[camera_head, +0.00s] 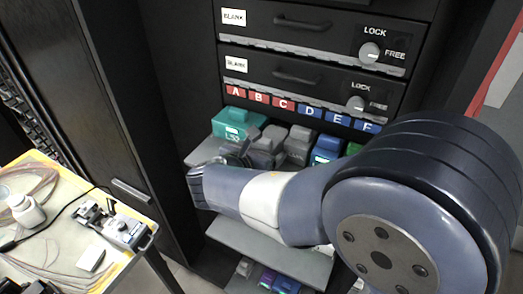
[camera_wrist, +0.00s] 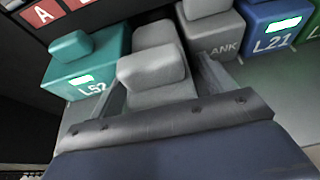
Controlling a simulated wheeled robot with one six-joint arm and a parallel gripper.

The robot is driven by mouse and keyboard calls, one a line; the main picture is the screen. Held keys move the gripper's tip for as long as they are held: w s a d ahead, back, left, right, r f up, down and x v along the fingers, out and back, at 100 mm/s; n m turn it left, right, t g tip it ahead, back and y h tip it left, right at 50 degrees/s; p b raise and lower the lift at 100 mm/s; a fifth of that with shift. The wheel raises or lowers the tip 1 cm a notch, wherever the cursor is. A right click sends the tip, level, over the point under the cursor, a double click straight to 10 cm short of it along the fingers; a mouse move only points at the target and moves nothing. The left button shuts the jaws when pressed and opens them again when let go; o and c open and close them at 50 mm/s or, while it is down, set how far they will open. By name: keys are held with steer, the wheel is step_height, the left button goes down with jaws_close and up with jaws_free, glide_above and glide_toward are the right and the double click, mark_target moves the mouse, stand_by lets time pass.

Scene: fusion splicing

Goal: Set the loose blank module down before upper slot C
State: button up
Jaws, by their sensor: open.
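A grey module with a rounded handle, apparently the loose blank module (camera_wrist: 152,72), stands in front of another grey module (camera_wrist: 156,35) in the wrist view. My gripper (camera_wrist: 163,78) is open, with one finger on each side of the nearer grey module; I cannot tell whether they touch it. In the head view the nearer module (camera_head: 263,157) sits just beyond my gripper (camera_head: 238,160), partly hidden. A grey module marked BLANK (camera_wrist: 212,40) stands to its right. The head view shows the red slot C label (camera_head: 283,103) above the modules.
A teal module marked L52 (camera_wrist: 85,68) stands left, and a blue module marked L21 (camera_wrist: 270,28) right, with a green one (camera_head: 353,148) beyond. The grey shelf (camera_head: 206,150) has bare space at its left end. Drawers (camera_head: 300,75) lie above. A yellow-edged table (camera_head: 150,235) stands left.

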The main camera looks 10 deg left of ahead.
steer(key=shift+r, duration=0.1)
steer(key=shift+s+a+r, duration=0.1)
steer(key=shift+s+r, duration=0.05)
steer(key=b+v, duration=0.1)
steer(key=v, duration=1)
steer(key=shift+s, duration=0.35)
steer(key=shift+a, duration=0.1)
